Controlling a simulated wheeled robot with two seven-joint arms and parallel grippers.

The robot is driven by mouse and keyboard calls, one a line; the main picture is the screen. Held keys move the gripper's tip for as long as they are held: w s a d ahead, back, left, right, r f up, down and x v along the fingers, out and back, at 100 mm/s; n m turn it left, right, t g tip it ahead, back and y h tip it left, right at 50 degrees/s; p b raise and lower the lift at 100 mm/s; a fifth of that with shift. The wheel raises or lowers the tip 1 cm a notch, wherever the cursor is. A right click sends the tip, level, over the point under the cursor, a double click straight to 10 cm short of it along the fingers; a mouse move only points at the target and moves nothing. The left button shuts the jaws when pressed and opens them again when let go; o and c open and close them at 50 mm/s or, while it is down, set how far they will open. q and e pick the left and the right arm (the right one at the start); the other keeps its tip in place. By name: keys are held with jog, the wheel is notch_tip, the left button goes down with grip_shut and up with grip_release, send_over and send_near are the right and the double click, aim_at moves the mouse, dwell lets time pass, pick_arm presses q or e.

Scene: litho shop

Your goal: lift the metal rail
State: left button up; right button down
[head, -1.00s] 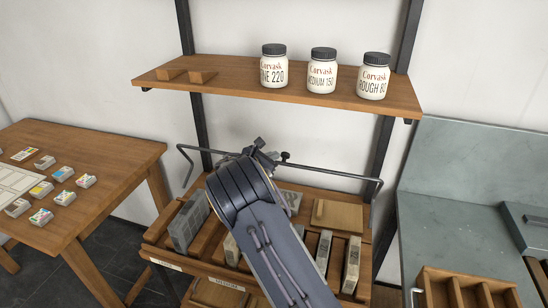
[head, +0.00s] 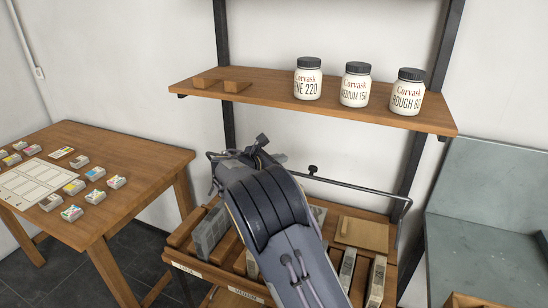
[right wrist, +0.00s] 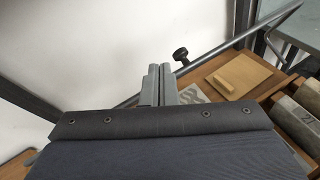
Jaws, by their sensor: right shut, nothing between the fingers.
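The metal rail (head: 360,188) is a thin grey bar running across above the wooden rack, with bent ends and a black knob (head: 313,170). My arm hides its left part in the head view. In the right wrist view the rail (right wrist: 238,42) rises to the right, behind the fingers. My right gripper (head: 262,146) is over the left part of the rail. In the right wrist view its fingers (right wrist: 158,84) are shut together, with nothing between them. Whether they touch the rail I cannot tell. My left gripper is not in view.
The rack (head: 200,268) holds several grey blocks and a wooden block (head: 362,234). A shelf (head: 270,96) with three jars hangs above. A wooden table (head: 130,160) with small card stacks stands left. A grey-green bench (head: 480,240) stands right.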

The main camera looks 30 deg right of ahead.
jog(key=s+d+f+m+g+y, duration=0.1)
jog(key=s+f+m+g+y, duration=0.25)
jog(key=s, duration=0.55)
jog(key=s+d+f+m+t+y, duration=0.1)
jog(key=s+f+m+y, duration=0.1)
jog(key=s+m+y, duration=0.45)
jog(key=s+a+m+t+y, duration=0.1)
jog(key=s+a+m+y, duration=0.2)
jog(key=s+a, duration=0.6)
jog(key=s+a+m+t+y, duration=0.2)
jog(key=s+a+m, duration=0.6)
jog(key=s, duration=0.8)
jog(key=shift+s+a+r+y, duration=0.3)
jog(key=shift+a+y, duration=0.25)
jog(key=shift+y, duration=0.65)
